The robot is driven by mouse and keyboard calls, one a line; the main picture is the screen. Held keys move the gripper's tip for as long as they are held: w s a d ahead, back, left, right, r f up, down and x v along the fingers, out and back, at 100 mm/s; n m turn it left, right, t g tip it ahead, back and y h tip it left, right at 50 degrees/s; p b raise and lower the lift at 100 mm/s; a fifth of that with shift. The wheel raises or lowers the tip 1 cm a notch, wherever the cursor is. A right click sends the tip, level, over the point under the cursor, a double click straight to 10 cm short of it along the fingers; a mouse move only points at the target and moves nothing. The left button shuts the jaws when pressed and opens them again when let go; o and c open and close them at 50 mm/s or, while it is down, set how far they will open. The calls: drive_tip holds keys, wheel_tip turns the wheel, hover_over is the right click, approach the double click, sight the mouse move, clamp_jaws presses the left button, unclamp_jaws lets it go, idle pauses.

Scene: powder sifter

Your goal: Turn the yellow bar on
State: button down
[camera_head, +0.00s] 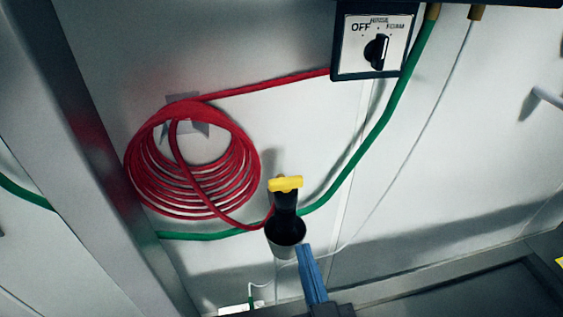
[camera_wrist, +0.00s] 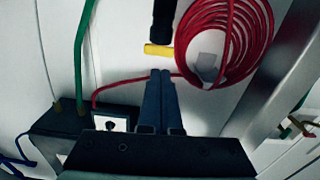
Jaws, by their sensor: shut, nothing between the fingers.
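The yellow bar (camera_head: 286,183) is a short crosspiece on top of a black stem (camera_head: 285,203) rising from a round black fitting near the wall. In the wrist view the yellow bar (camera_wrist: 158,50) lies across the picture, just beyond my fingertips. My gripper (camera_head: 304,248) has blue fingers, pressed together and empty. In the head view it is below and slightly right of the bar, beside the black fitting. In the wrist view my gripper (camera_wrist: 161,73) points at the bar with a small gap showing; I cannot tell the exact distance.
A coiled red hose (camera_head: 192,160) hangs on the wall left of the bar. A green hose (camera_head: 375,140) runs behind the fitting. A switch box (camera_head: 375,40) marked OFF is at upper right. A metal post (camera_head: 95,150) stands at left. Thin white cables hang at right.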

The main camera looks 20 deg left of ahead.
sight(278, 188)
drive_tip(key=p+x, duration=0.2)
drive_tip(key=x, duration=0.1)
drive_tip(key=p+x, duration=0.3)
drive_tip(key=x, duration=0.1)
drive_tip(key=a+r+p+x, duration=0.1)
drive_tip(key=p+x, duration=0.1)
drive_tip(key=x, duration=0.2)
drive_tip(key=shift+s+a+p, duration=0.15)
drive_tip(key=shift+s+p, duration=0.2)
drive_tip(key=shift+p, duration=0.05)
drive_tip(key=shift+w+a+f, duration=0.15)
drive_tip(key=shift+w+a, duration=0.2)
drive_tip(key=shift+w, duration=0.15)
drive_tip(key=shift+m, duration=0.3)
drive_tip(key=shift+h, duration=0.3)
